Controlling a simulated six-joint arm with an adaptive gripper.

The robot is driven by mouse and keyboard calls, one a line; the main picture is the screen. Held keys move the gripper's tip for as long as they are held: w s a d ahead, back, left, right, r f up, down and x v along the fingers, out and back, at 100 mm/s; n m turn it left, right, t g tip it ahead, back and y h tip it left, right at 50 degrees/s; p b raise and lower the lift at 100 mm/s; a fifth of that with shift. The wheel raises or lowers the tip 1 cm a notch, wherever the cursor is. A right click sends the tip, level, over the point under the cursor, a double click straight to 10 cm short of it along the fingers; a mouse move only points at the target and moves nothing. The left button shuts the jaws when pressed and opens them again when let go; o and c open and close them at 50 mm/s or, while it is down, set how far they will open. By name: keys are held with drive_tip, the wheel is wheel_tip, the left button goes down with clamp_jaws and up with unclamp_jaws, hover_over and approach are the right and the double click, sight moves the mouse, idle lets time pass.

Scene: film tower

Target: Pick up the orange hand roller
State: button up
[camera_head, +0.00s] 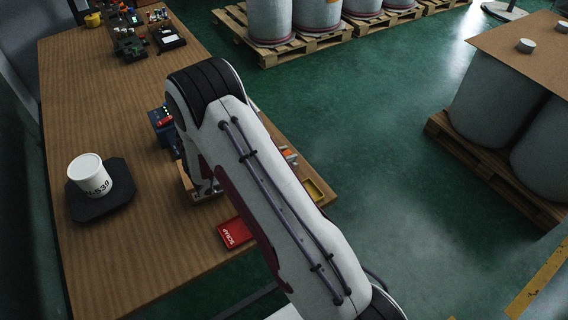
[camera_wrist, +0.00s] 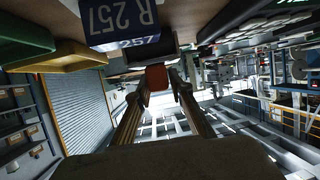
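An orange-red block, which looks like part of the orange hand roller (camera_wrist: 157,77), shows between the fingertips in the wrist view. My gripper (camera_wrist: 160,84) has its two fingers on either side of it, with the tips near it. I cannot tell whether they touch it.
On the brown table (camera_head: 120,270) stand a white tub (camera_head: 90,175) on a black plate, a blue box (camera_head: 158,118), a red SCRAP tray (camera_head: 234,232) and a yellow tray (camera_head: 319,189). A blue 257 box (camera_wrist: 122,22) is close in the wrist view. The table's front left is clear.

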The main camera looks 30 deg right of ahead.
clamp_jaws()
drive_tip(key=shift+r, duration=0.1)
drive_tip(key=shift+r, duration=4.9)
